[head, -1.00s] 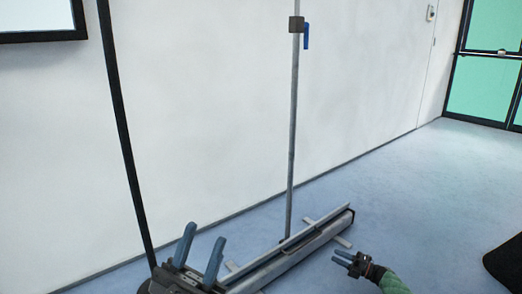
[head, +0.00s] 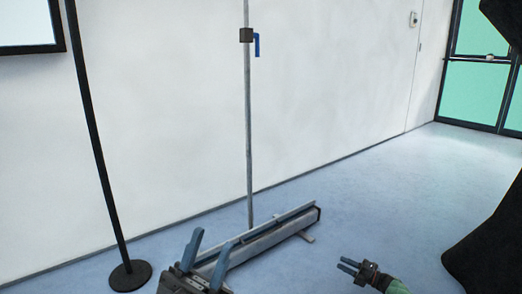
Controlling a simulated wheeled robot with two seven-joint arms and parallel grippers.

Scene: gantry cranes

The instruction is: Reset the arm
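My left gripper (head: 208,252) is at the bottom centre-left of the head view. Its two blue-grey fingers point up and stand wide apart, with nothing between them. My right gripper (head: 343,265) is at the bottom, right of centre, pointing left. Its two fingers show a narrow gap and hold nothing. The grippers are well apart.
A long grey metal beam (head: 270,236) lies low behind my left gripper. A thin pole (head: 249,130) with a blue-handled clamp (head: 247,35) rises behind it. A black pole's round base (head: 130,276) stands left. A large dark shape (head: 490,245) fills the right edge. Open floor lies between.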

